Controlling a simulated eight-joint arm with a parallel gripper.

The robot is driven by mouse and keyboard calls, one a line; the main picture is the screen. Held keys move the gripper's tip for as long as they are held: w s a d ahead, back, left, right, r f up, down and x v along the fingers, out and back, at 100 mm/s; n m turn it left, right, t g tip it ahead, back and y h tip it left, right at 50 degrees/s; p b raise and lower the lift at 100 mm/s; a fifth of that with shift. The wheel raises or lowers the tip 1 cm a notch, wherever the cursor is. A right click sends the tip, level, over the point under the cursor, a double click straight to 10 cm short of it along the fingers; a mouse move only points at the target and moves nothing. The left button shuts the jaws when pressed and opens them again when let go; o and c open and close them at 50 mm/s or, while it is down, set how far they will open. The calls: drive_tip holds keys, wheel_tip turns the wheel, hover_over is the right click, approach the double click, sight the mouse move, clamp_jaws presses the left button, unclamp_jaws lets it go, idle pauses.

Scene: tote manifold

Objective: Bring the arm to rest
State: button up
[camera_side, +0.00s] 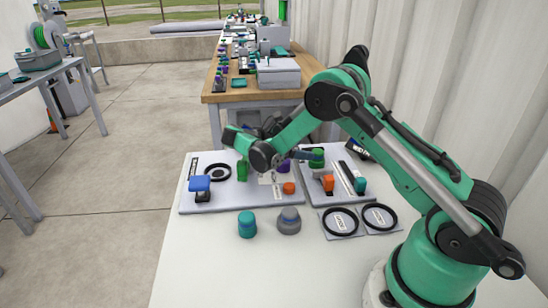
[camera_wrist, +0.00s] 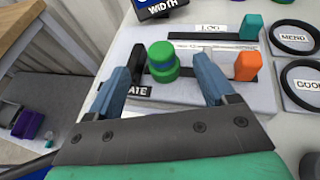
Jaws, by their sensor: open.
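My gripper (camera_side: 303,155) is above the right-hand grey board, close to a green round knob (camera_side: 317,160). In the wrist view my gripper (camera_wrist: 162,68) has its two blue-grey fingers apart, with the stacked green knob (camera_wrist: 162,62) between them in the picture. My arm reaches in from the right, bent at the elbow.
The right board (camera_side: 345,198) also carries an orange slider block (camera_side: 328,183) and a teal one (camera_side: 360,185). The left board (camera_side: 230,202) holds a blue-topped block (camera_side: 200,185). A teal knob (camera_side: 247,224) and grey knob (camera_side: 289,220) stand in front. Two black-ringed pads lie right.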

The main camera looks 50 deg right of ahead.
drive_tip(key=s+a+r+m+t+y, duration=0.3)
drive_tip(key=a+r+m+t+y, duration=0.1)
drive_tip(key=a, duration=0.5)
drive_tip(key=s+a+r+m+t+y, duration=0.4)
drive_tip(key=a+m+t+y, duration=0.3)
drive_tip(key=a+m+t, duration=0.1)
drive_tip(key=shift+a+r+t+y, duration=0.3)
drive_tip(key=shift+a+t, duration=0.2)
drive_tip(key=shift+t, duration=0.4)
